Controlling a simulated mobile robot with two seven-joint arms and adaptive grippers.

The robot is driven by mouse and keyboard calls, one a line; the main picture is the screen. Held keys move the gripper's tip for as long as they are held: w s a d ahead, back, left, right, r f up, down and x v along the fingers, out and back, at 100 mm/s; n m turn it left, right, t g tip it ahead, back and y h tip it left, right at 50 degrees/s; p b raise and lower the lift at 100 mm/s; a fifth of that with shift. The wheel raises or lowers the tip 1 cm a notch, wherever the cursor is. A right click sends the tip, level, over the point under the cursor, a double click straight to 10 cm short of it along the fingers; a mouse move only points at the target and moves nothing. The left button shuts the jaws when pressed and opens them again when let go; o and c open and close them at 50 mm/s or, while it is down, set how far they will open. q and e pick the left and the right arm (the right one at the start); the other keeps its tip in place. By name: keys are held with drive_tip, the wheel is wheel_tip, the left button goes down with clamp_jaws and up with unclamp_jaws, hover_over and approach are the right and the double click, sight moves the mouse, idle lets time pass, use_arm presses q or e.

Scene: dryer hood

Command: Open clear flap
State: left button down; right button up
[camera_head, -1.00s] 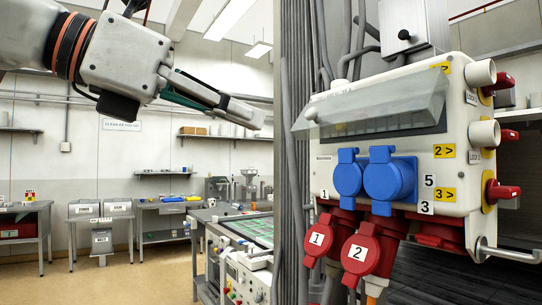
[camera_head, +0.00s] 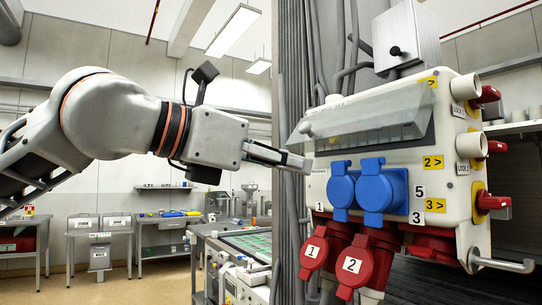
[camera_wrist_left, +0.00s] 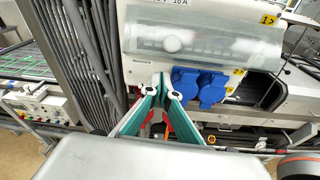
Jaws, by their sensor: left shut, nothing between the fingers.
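The clear flap (camera_head: 370,112) is a see-through cover on the upper front of the white socket box (camera_head: 445,150). It slants outward over a dark window, its lower edge standing off the box, with a small round knob (camera_head: 305,128) at its left end. My left gripper (camera_head: 305,163) is shut and empty, its tips just below the flap's lower left corner. In the left wrist view the gripper (camera_wrist_left: 162,88) points at the box, below the flap (camera_wrist_left: 190,38) and left of the blue sockets. I cannot tell whether it touches the box. My right gripper is out of view.
Two blue socket covers (camera_head: 375,190) and red sockets (camera_head: 355,265) stick out below the flap. Red switches (camera_head: 492,148) line the right side. Grey conduits (camera_head: 296,60) run up at the left of the box. A workbench (camera_head: 235,245) stands behind, lower left.

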sight(311, 146)
use_arm(q)
drive_tip(key=r, duration=0.2)
drive_tip(key=s+r, duration=0.1)
drive_tip(key=shift+a+p, duration=0.3)
drive_tip(key=shift+p, duration=0.05)
drive_tip(key=shift+s+r, duration=0.1)
drive_tip(key=shift+r, duration=0.1)
drive_tip(key=shift+r, duration=0.1)
